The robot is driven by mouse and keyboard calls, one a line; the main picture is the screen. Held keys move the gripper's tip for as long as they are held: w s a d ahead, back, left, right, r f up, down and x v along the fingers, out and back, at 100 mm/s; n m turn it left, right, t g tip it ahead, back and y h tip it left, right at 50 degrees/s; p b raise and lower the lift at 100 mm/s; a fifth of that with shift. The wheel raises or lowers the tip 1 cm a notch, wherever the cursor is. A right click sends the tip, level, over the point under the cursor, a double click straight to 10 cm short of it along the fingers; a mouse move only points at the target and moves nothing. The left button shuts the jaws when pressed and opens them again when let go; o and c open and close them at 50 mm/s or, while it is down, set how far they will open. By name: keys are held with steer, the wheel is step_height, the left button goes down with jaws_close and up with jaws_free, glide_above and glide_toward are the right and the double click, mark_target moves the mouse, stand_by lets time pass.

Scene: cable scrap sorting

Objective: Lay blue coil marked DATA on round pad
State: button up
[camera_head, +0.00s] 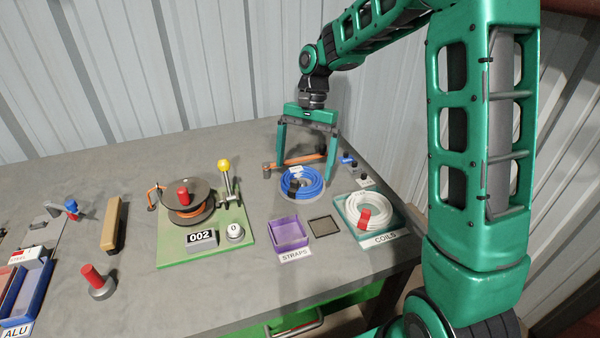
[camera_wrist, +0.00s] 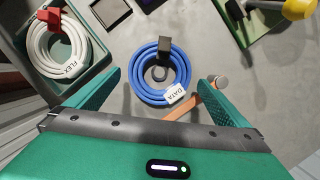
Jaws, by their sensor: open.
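The blue coil (camera_head: 314,187) lies flat at the right part of the table, with a grey round rim, apparently the round pad (camera_head: 303,200), showing under its front edge. In the wrist view the blue coil (camera_wrist: 138,73) has a white DATA tag and a black strap or clip at its far side. My gripper (camera_head: 305,172) is open and empty, pointing down over the coil. In the wrist view its fingers stand on either side of the coil (camera_wrist: 158,88), apart from it as far as I can see.
An orange-handled tool (camera_head: 300,160) lies close behind the coil. A teal COILS tray (camera_head: 350,229) at right holds a white coil (camera_head: 374,208) tagged FLEX. A purple STRAPS box (camera_head: 289,235) and a small dark square tray (camera_head: 324,226) lie in front. A green reel stand (camera_head: 178,250) is at left.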

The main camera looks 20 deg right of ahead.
steer(key=v, duration=0.9)
steer(key=s+d+f+n, duration=0.1)
steer(key=s+d, duration=0.4)
steer(key=s, duration=0.6)
steer(key=s+d+f+t+h, duration=0.1)
steer(key=s+d, duration=0.4)
steer(key=s, duration=0.6)
steer(key=s+d+f+n+t+h, duration=0.1)
steer(key=s+d+f, duration=0.2)
steer(key=s, duration=0.8)
steer(key=shift+s+d+n, duration=0.3)
steer(key=shift+s+d, duration=0.1)
steer(key=shift+d, duration=0.5)
steer(key=shift+f, duration=0.15)
steer(key=shift+w+f, duration=0.25)
steer(key=shift+w, duration=0.4)
steer(key=shift+c, duration=0.6)
